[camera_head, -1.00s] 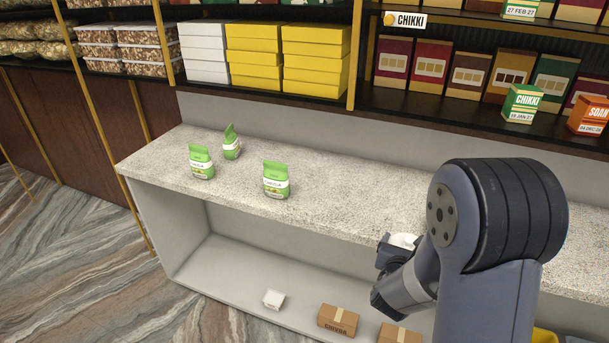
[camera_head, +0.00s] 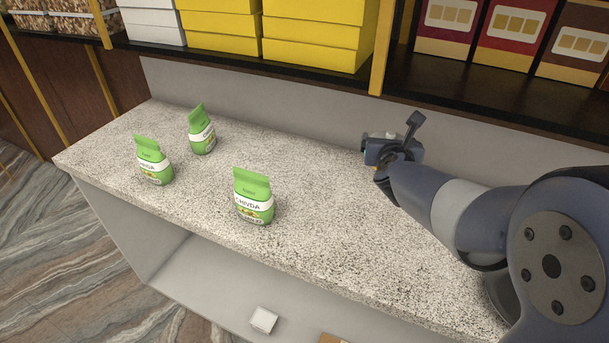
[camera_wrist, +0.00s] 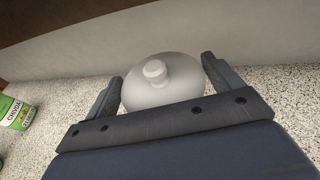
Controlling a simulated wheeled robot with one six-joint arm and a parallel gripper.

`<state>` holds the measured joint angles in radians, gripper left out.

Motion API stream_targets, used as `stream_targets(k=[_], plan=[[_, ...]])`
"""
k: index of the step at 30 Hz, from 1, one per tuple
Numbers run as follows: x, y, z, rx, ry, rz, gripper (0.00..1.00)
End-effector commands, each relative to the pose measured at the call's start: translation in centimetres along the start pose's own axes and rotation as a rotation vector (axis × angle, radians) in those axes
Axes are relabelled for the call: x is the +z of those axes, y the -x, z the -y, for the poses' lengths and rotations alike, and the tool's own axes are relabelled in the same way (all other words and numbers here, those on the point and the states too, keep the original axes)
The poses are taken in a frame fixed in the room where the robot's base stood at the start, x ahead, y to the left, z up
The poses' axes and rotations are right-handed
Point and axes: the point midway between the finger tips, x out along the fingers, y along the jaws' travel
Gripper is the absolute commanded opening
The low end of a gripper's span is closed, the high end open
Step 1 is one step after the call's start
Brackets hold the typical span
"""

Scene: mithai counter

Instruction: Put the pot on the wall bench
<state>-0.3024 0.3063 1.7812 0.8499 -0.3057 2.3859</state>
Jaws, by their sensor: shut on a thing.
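The pot (camera_wrist: 165,88) is pale grey-white and rounded, with a small knob on top, in the wrist view. It sits between the two dark fingers of my gripper (camera_wrist: 162,68), which is shut on it. In the head view my gripper (camera_head: 393,148) is over the back of the wall bench (camera_head: 310,235), near its back wall, and hides most or all of the pot. The bench top is speckled pale stone. I cannot tell whether the pot touches the bench top.
Three green chivda packets stand on the bench's left part: front left (camera_head: 154,160), behind (camera_head: 201,130) and nearer the middle (camera_head: 253,197). Clear bench lies between them and my gripper. A shelf with yellow boxes (camera_head: 312,38) overhangs behind. A small white box (camera_head: 263,320) lies below.

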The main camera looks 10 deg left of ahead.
Motion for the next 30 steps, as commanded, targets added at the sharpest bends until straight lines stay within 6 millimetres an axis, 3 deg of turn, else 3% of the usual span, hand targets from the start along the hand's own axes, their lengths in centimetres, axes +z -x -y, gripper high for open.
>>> stream_targets(k=[9, 21, 30], plan=[[-4.5, -1.4, -0.2, 0.007, 0.005, -0.001, 0.65], [-8.8, -2.8, -0.2, 0.007, 0.003, -0.001, 0.65], [-9.3, -2.9, -0.2, 0.008, 0.001, 0.003, 0.65]])
